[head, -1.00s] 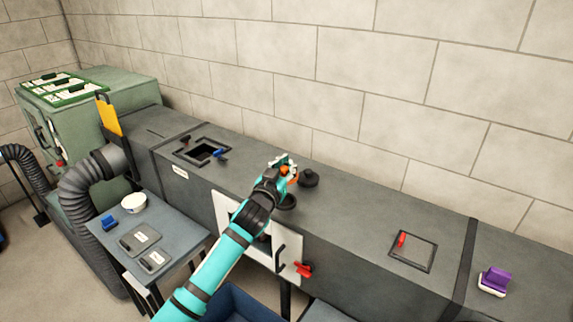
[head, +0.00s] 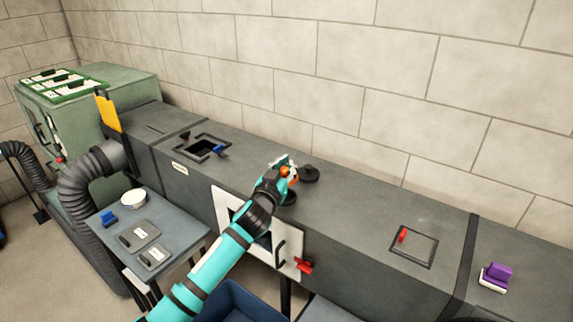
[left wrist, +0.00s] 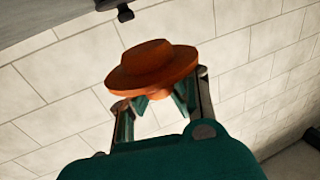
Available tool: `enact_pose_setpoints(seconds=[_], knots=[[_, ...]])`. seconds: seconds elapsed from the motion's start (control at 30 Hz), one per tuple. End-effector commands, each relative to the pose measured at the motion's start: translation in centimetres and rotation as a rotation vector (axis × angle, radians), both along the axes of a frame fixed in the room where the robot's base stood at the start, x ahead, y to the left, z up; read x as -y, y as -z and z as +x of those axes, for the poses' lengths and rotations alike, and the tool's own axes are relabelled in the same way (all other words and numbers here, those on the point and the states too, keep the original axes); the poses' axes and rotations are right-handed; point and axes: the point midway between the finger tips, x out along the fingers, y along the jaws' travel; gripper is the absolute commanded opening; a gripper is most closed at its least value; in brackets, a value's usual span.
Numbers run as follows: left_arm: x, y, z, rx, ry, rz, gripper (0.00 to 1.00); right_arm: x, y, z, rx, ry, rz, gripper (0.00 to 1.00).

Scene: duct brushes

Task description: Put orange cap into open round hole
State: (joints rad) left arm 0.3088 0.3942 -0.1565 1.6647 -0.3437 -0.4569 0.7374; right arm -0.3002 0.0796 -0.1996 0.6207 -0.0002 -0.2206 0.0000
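The orange cap (left wrist: 152,65) is a round piece with a wide brim and a low dome. In the left wrist view my left gripper (left wrist: 155,98) is shut on the narrow part under its brim. In the head view the cap (head: 291,174) shows as a small orange patch at the tip of my left gripper (head: 284,168), above the grey duct top. One black round fitting (head: 309,174) sits just right of the gripper. Another (head: 290,198) is partly hidden behind the arm. I cannot tell which of them is an open hole. My right gripper is not in view.
A square opening (head: 204,149) lies farther left on the duct (head: 350,215). A square panel (head: 413,246) and a purple brush (head: 496,276) are at right. A side table (head: 180,238) stands at left.

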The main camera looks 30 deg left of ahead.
Motion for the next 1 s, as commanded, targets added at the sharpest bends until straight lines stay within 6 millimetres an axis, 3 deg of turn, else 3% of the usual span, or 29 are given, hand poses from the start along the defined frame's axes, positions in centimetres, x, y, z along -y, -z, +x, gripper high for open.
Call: enact_pose_setpoints(seconds=[0.47, 1.0], knots=[[0.0, 0.4, 0.0, 0.000, 0.000, -0.001, 0.00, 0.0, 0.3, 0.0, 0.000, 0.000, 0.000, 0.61], [0.0, 3.4, 0.0, -0.001, 0.000, 0.000, 0.00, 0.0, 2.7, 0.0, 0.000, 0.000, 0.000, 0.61]])
